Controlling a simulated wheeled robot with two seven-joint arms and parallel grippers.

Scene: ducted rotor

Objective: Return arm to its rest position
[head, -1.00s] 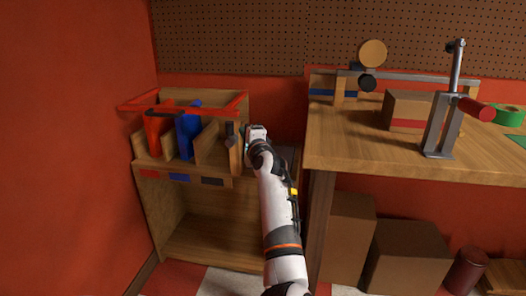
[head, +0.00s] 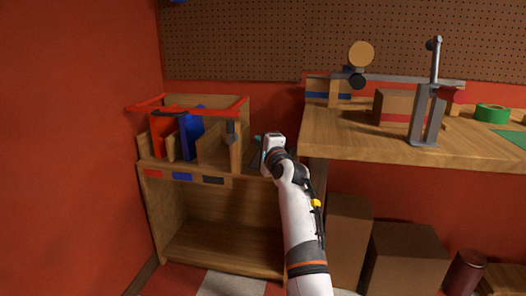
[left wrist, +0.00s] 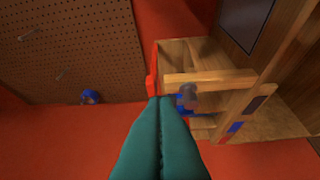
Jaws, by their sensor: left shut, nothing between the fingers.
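My left gripper (head: 260,146) is at the right end of the wooden tool rack (head: 219,180), beside the dark-headed tool (head: 232,135) standing in the rack's right slot. In the left wrist view its two teal fingers (left wrist: 160,103) lie together, shut with nothing between them. They point toward the rack's red rail (left wrist: 152,84). In the head view the fingers are small and partly hidden by the wrist. My right gripper is in neither view.
The rack also holds a red tool (head: 157,135) and a blue tool (head: 190,135). To the right stands a workbench (head: 360,140) with a metal lever press (head: 428,115) and green tape (head: 491,113). Cardboard boxes (head: 405,258) stand below. A pegboard (head: 235,40) covers the back wall.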

